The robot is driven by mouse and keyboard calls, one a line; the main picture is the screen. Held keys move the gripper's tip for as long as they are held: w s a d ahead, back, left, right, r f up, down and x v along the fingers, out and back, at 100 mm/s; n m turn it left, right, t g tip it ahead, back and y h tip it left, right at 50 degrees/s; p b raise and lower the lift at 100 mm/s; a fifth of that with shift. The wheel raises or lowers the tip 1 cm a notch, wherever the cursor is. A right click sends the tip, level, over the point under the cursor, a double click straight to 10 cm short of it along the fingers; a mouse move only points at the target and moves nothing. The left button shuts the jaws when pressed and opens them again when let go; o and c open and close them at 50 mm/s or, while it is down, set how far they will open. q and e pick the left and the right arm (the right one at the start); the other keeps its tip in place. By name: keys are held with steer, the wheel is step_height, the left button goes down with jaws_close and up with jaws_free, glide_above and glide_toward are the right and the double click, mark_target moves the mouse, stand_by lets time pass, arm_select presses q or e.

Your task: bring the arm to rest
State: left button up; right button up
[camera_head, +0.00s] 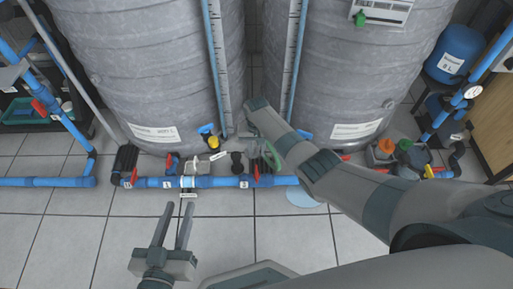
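My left gripper (175,206) is low in the head view, left of centre. Its two fingers point up the picture with a gap between them, and nothing shows between them. It appears over the tiled floor, below the blue pipe (210,182). My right arm (365,195) comes in from the right and reaches across to the pipework between the two tanks. Its far end is beside a green part (270,156) near the pipe. The fingers there are small and partly hidden, so I cannot tell whether they are open or touching anything.
Two large grey tanks, left (135,70) and right (360,75), stand behind the pipe. Red-handled valves (170,164) sit along it. A light-blue round patch (303,197) lies on the floor. A blue vessel (455,53) is at right. The tiled floor (60,235) is clear at lower left.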

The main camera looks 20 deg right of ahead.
arm_select(q)
steer(key=shift+s+a+f, duration=0.1)
steer(key=shift+a+f, duration=0.05)
steer(key=shift+f, duration=0.25)
stand_by(0.4)
